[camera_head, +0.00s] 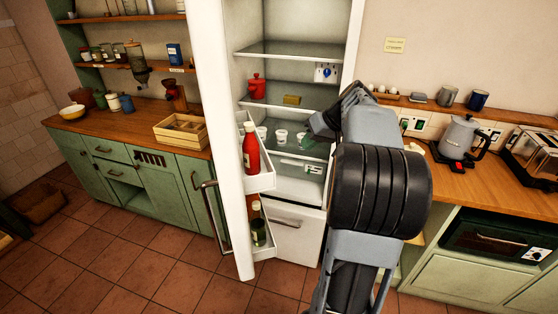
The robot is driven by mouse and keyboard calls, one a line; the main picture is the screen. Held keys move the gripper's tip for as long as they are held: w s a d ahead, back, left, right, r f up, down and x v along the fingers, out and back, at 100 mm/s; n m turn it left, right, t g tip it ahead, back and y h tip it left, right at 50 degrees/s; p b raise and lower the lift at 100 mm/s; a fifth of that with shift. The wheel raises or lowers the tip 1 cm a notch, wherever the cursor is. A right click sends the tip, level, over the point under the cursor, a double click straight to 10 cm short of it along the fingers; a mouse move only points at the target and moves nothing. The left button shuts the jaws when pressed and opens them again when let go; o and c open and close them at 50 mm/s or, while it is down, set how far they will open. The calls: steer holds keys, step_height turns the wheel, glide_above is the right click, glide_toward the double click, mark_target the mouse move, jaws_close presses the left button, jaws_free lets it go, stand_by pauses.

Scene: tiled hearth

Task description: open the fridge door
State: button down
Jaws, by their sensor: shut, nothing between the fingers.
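The white fridge (300,50) stands in the middle of the head view with its inside showing. Its door (217,120) stands open, swung out toward me on the left side. A dark handle (212,218) is on the door's outer left face. Door shelves hold a red bottle (251,150) and a dark green bottle (258,228). My gripper (312,126) is shut and empty, in front of the fridge's middle shelves and apart from the door. My arm hides the fridge's right side.
A green cabinet (130,185) with a wooden crate (181,131) on its top is left of the door. On the right counter (480,185) stand a kettle (460,135) and a toaster (530,150). The tiled floor (130,260) is clear at front left.

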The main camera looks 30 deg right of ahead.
steer(key=w+a+f+p, duration=0.2)
steer(key=w+a+f, duration=0.3)
steer(key=a+f, duration=0.2)
steer(key=shift+p, duration=0.4)
steer(key=shift+a, duration=0.15)
